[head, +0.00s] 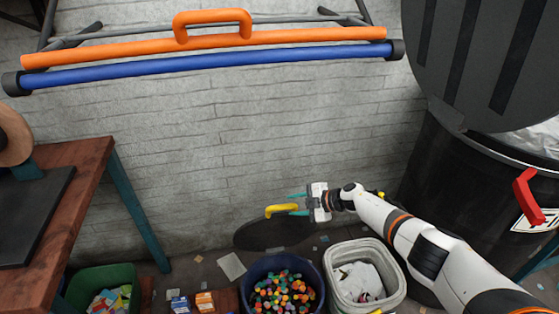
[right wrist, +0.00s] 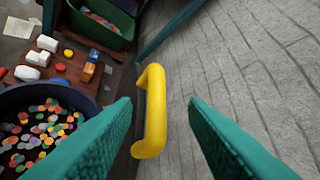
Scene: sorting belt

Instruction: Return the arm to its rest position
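My right arm (head: 430,255) comes in from the lower right of the head view and reaches toward the wall. Its gripper (head: 298,204) has teal fingers. In the right wrist view the gripper (right wrist: 160,108) is open, with a wide gap between the fingers. A yellow handle (right wrist: 153,110) shows in that gap, nearer the left finger, and nothing is clamped. The handle also shows in the head view (head: 281,209), just left of the fingertips. It appears to belong to a dark round lid (head: 262,235) below it. My left gripper is not in view.
Below stand a blue tub (head: 246,278) of colourful caps, a white bin (head: 338,295) and a green crate (head: 124,272). A wooden table (head: 84,165) is at left. A large black bin (head: 440,165) with a red handle (head: 528,197) is at right. An orange-and-blue bar (head: 215,54) crosses above.

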